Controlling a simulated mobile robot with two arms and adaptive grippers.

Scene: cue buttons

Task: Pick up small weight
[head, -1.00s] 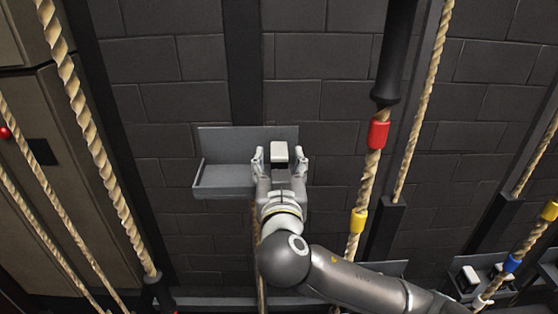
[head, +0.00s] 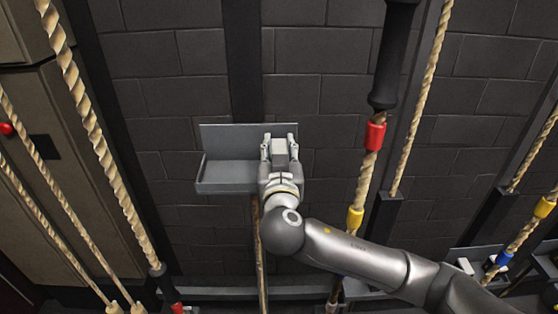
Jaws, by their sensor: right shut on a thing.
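A small weight (head: 280,147), a grey block with a lighter top, is at the right end of the grey wall tray (head: 228,174). My right gripper (head: 280,143) reaches up from below and is shut on the small weight, with a finger on each side of it. I cannot tell whether the weight still touches the tray. My left gripper is not in view.
Thick ropes hang to the left (head: 95,140) and right of the tray. The right rope carries a red band (head: 375,136) and a yellow band (head: 355,218). More blocks stand on a lower tray at the bottom right. The wall tray's left part is empty.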

